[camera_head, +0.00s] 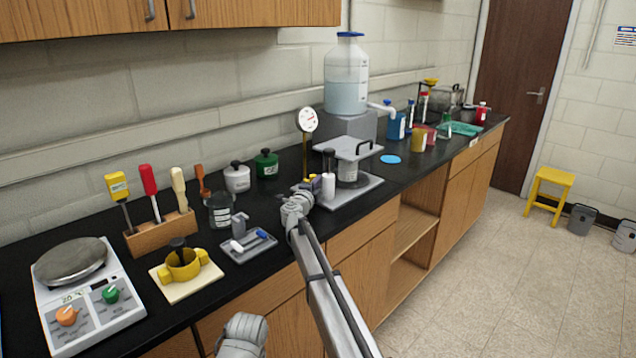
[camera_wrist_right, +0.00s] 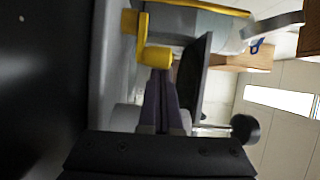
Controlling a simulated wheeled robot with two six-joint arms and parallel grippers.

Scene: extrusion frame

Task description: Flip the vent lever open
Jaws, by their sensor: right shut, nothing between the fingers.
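The yellow vent lever (camera_wrist_right: 143,38) shows in the wrist view, with a short round yellow end toward my fingers. In the head view only a small yellow bit (camera_head: 312,178) of it shows, at the left front of a grey press-like apparatus (camera_head: 364,190). My right gripper (camera_wrist_right: 160,78) is shut and empty. Its fingertips are right at the lever's round end; I cannot tell whether they touch. In the head view the right gripper (camera_head: 316,187) is small and partly hidden by its wrist.
A dial gauge (camera_head: 307,120) stands behind the apparatus, and a large bottle (camera_head: 346,75) behind that. The black counter's front edge runs below my arm.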

